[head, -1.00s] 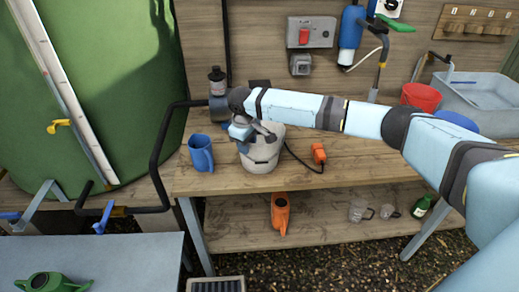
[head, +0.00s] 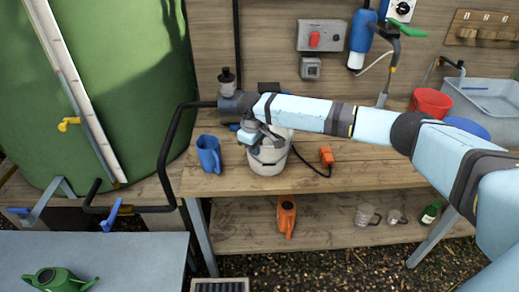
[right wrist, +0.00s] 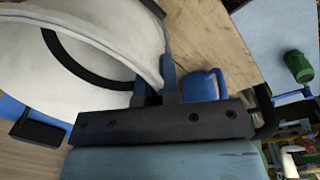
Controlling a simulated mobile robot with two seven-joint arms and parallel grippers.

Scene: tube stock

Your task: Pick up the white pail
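The white pail (head: 268,160) is on the wooden bench, right of a blue jug (head: 208,154). My right gripper (head: 262,137) is at the pail's near left rim, reaching in from the right. In the right wrist view the pail (right wrist: 100,30) fills the upper left, with a dark handle curving across it. There the right gripper's fingers (right wrist: 158,88) are close together on either side of the rim, shut on the pail's wall. The fingertips are partly hidden. I cannot tell whether the pail's base touches the bench. My left gripper is not in view.
A black pipe with a valve (head: 228,88) stands behind the jug. An orange plug (head: 326,157) and cable lie right of the pail. A red bucket (head: 432,101) and grey sink (head: 485,98) are farther right. An orange container (head: 286,215) is on the lower shelf.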

